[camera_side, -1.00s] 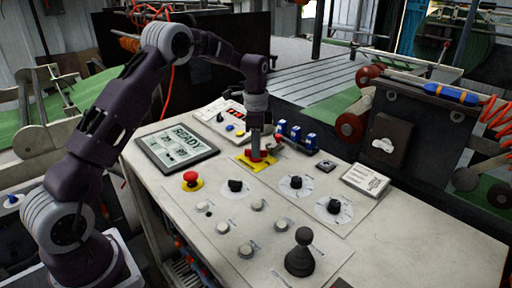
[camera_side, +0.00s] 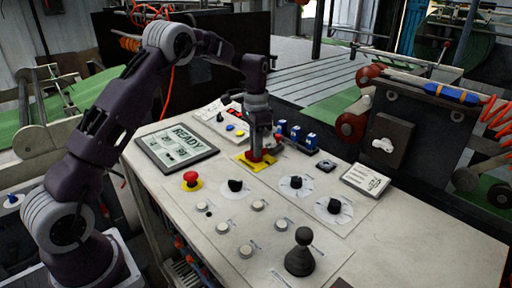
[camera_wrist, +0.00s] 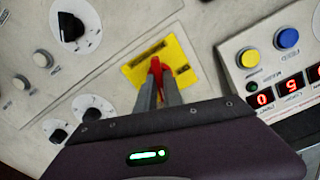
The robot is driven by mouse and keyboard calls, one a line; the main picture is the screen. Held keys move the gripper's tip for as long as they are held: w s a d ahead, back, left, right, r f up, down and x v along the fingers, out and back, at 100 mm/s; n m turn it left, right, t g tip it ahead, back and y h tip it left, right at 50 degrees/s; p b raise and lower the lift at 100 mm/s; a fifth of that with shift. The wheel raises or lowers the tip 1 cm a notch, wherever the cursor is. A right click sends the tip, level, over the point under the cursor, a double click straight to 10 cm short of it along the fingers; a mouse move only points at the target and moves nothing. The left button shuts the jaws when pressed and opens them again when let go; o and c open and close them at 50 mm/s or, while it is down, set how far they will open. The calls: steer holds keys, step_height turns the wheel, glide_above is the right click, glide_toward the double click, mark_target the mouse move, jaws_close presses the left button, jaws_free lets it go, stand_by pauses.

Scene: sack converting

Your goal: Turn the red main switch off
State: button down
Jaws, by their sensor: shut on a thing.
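The red main switch (camera_wrist: 155,68) sits on a yellow plate (camera_wrist: 183,62) on the console top. In the side view the yellow plate (camera_side: 243,160) shows toward the back of the console, and the red of the switch (camera_side: 256,157) shows low at the fingertips. My gripper (camera_side: 258,150) points straight down over the plate. In the wrist view my gripper (camera_wrist: 158,82) has its two grey fingers closed on either side of the red handle. The handle's lower part and the plate's near portion are partly hidden by the fingers.
A red emergency button (camera_side: 191,180), black rotary knobs (camera_side: 235,185) and a black joystick (camera_side: 300,255) stand on the console (camera_side: 400,240). A READY screen (camera_side: 178,147) lies left of the switch. Blue-topped parts (camera_side: 296,132) stand close right of my gripper.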

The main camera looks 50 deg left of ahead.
steer(key=n, duration=1.2)
steer(key=shift+r+n, duration=0.1)
steer(key=shift+n, duration=0.2)
stand_by(0.3)
steer(key=c, duration=1.5)
jaws_free()
step_height(320, 180, up, 7)
steer(key=shift+r, duration=0.1)
